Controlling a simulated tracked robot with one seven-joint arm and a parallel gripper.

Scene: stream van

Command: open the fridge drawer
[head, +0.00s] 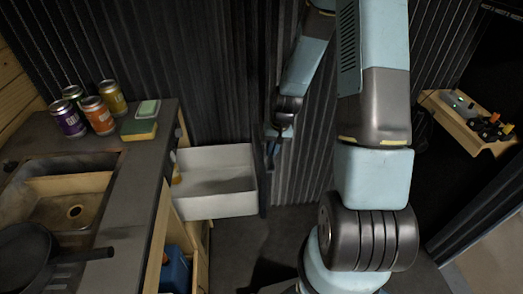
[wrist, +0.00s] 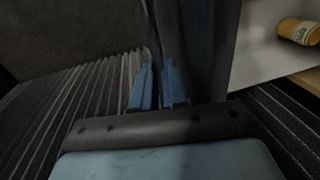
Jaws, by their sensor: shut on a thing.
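The fridge drawer (head: 215,205) is a white box pulled out from the counter's right side, so I see into it. Its dark front panel (head: 262,165) stands at the outer, right end. My gripper (head: 271,152) is at that panel, with its fingers pointing down. In the wrist view, the blue fingers (wrist: 156,80) are close together at the dark panel edge, shut on the drawer front. Whether they hold a handle or the edge itself is too dark to tell. The white drawer interior also shows in the wrist view (wrist: 262,55), with a yellow-orange can (wrist: 298,31) inside.
The counter (head: 138,190) carries several cans (head: 99,115), a sponge (head: 139,130), a sink (head: 75,205) and a dark pan (head: 25,255). A blue container (head: 175,270) sits below. A wooden shelf (head: 465,122) is at right. Dark corrugated wall stands behind.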

